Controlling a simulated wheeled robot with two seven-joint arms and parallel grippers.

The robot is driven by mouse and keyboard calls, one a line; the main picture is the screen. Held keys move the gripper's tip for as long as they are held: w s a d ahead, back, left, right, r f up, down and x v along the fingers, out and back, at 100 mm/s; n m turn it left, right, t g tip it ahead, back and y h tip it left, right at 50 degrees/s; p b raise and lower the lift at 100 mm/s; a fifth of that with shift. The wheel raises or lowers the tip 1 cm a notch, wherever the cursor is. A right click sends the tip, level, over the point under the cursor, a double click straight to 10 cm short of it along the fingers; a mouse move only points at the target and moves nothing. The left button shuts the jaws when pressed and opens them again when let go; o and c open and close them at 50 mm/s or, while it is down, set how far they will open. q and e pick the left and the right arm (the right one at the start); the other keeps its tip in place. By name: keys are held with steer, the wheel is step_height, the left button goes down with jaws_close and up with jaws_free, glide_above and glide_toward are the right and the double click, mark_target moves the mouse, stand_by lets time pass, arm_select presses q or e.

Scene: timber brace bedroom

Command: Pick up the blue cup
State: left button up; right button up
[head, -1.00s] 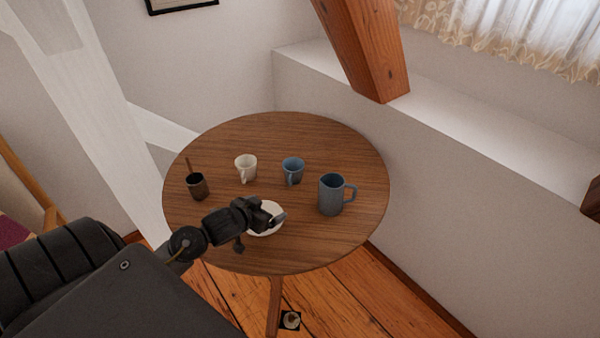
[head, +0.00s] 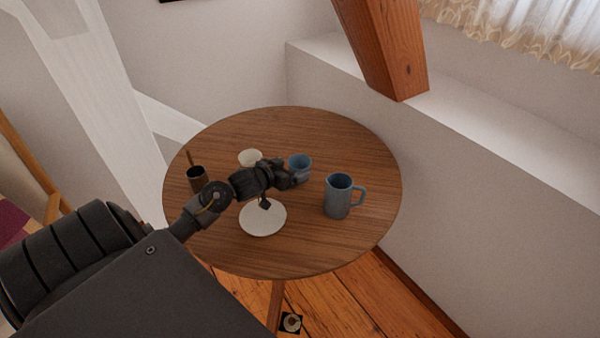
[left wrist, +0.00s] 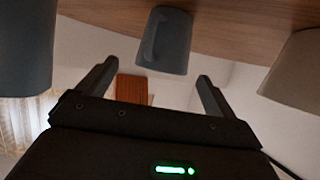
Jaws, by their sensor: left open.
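The blue cup (head: 300,164) stands on the round wooden table (head: 345,140), behind my left gripper (head: 290,178), which hides its lower part in the head view. In the left wrist view the blue cup (left wrist: 166,42) shows upside down, just beyond and between the two finger tips. My left gripper (left wrist: 155,75) is open, with nothing between its fingers. The fingers look close to the cup, but I cannot tell whether they touch it. My right gripper is in neither view.
A blue-grey jug (head: 338,197) stands right of the gripper. A white cup (head: 250,157) stands left of the blue cup and a dark cup (head: 196,181) with a stick farther left. A white plate (head: 262,220) lies below the gripper. The table's right back is clear.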

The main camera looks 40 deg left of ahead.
mark_target(305, 161)
arm_select(q)
steer(key=x, duration=0.5)
steer(key=shift+w+a+r, duration=0.1)
steer(key=shift+w+a, duration=0.05)
steer(key=shift+a, duration=0.05)
steer(key=c, duration=1.1)
